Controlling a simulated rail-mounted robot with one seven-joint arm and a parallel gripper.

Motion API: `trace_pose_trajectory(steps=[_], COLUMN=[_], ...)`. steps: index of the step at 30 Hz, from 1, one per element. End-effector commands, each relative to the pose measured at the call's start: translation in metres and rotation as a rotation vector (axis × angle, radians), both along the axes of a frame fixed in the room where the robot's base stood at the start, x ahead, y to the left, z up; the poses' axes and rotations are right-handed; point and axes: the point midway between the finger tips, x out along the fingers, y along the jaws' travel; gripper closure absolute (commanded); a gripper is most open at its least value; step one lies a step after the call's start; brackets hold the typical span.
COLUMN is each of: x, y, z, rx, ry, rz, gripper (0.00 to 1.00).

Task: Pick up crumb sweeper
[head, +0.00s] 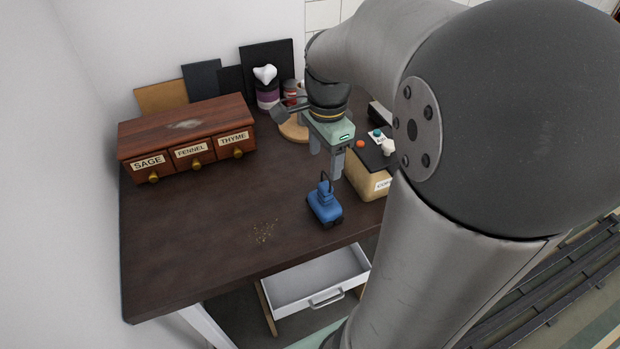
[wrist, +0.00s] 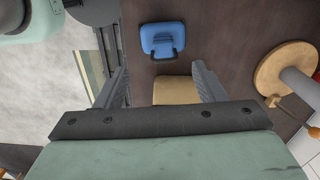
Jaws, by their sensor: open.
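The crumb sweeper (head: 324,205) is a small blue block with a dark base and a thin dark loop handle on top. It sits on the dark brown table near the front edge. My gripper (head: 326,163) is open and empty, pointing down above and slightly behind the sweeper, apart from it. In the wrist view the sweeper (wrist: 162,36) shows at the top, beyond the gap between my two fingers (wrist: 160,78), with its handle loop toward them.
A tan box (head: 366,178) with small items on top stands close right of my gripper. A wooden spice-drawer box (head: 186,125) is at back left. Crumbs (head: 265,232) lie left of the sweeper on clear tabletop. A white drawer (head: 300,283) hangs open below the front edge.

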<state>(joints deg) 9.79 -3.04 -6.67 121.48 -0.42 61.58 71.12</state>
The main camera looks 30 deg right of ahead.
Motion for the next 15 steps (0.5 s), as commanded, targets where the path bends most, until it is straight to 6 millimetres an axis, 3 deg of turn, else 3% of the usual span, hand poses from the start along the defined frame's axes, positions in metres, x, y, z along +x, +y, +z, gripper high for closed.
trace_pose_trajectory(steps=[3, 11, 15], x=[0.000, 0.001, 0.004], y=[0.000, -0.002, -0.008], z=[-0.019, -0.038, -0.058], rx=[0.001, 0.001, 0.002], ry=[0.003, 0.002, 0.004], rz=[0.000, -0.001, -0.002], gripper=[0.36, 0.36, 0.36])
